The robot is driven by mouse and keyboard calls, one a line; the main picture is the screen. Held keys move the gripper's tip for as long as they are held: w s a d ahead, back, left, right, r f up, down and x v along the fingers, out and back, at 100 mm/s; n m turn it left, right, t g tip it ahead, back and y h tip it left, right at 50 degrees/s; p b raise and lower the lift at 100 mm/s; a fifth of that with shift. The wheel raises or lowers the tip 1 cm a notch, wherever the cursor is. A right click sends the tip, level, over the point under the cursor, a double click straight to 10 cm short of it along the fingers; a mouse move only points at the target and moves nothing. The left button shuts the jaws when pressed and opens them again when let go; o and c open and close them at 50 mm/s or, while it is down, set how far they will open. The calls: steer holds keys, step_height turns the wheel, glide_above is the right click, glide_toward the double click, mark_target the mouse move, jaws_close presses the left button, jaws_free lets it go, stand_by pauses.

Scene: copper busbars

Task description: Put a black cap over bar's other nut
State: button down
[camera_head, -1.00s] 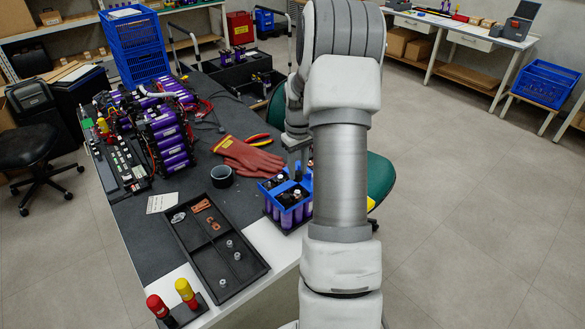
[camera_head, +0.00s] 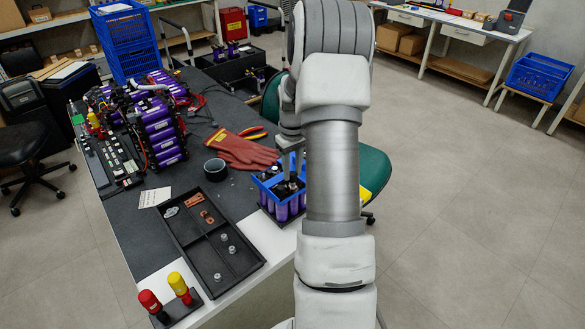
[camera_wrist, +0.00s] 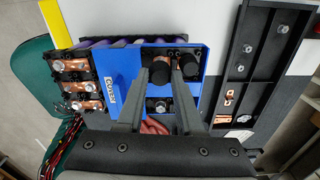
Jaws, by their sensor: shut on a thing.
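The purple-celled battery pack (camera_head: 284,207) stands at the table's right edge, with a blue frame (camera_head: 262,185) on top. In the wrist view the blue cover (camera_wrist: 120,95) has a white label and an opening showing dark terminals and a metal nut (camera_wrist: 159,106). My gripper (camera_wrist: 161,76) is shut on a black cap (camera_wrist: 160,70) over this opening. Just right of it is a dark round top with copper (camera_wrist: 188,66) beside it. Whether the held cap touches a nut beneath is hidden. In the head view my gripper (camera_head: 291,176) is partly behind my arm.
Exposed copper bars with nuts (camera_wrist: 76,86) lie left of the cover. A black tray (camera_head: 237,264) holds loose nuts and copper pieces. Red gloves (camera_head: 243,153), tape (camera_head: 215,169) and red and yellow-handled tools (camera_head: 178,287) are nearby. A green chair (camera_head: 374,175) stands beyond.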

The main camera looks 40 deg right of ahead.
steer(key=shift+f+b, duration=0.35)
steer(key=shift+f, duration=0.35)
steer(key=shift+c, duration=2.4)
jaws_free()
steer(key=shift+r+p, duration=2.15)
steer(key=shift+r, duration=0.9)
